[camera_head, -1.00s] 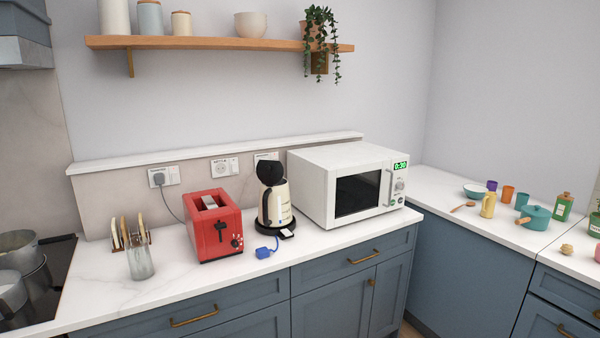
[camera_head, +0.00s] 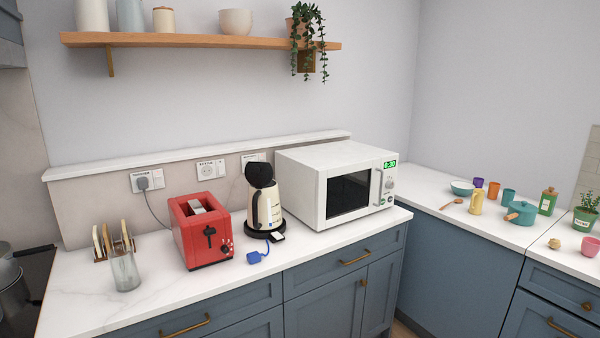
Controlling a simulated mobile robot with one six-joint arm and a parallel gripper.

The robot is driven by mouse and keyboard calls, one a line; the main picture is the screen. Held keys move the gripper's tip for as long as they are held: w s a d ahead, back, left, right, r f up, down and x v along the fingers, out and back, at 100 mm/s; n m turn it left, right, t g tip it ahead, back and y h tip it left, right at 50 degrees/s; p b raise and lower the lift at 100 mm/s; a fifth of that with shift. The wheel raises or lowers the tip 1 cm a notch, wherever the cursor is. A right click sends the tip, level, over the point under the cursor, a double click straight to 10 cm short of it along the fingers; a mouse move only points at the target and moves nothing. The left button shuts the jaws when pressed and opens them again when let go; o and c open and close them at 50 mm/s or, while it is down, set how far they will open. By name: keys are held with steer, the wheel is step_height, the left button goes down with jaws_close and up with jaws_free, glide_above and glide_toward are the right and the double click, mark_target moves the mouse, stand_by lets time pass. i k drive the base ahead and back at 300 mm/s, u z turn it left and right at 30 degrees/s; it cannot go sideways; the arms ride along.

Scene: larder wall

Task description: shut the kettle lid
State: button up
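The kettle (camera_head: 267,212) is cream with a black handle and stands upright on its black base on the white counter, between the red toaster and the microwave. Its black lid (camera_head: 259,174) is raised open and stands up above the body. My gripper is not in view.
The red toaster (camera_head: 203,232) stands close left of the kettle, and the white microwave (camera_head: 337,187) close right. A blue plug (camera_head: 255,257) lies in front on the counter (camera_head: 176,291). A glass (camera_head: 125,270) stands further left. The shelf (camera_head: 200,40) hangs above.

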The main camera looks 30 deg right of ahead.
mark_target(260, 174)
steer(key=z, duration=0.65)
steer(key=k, duration=0.95)
steer(key=u, duration=0.05)
steer(key=i, duration=0.9)
steer(key=u, duration=0.05)
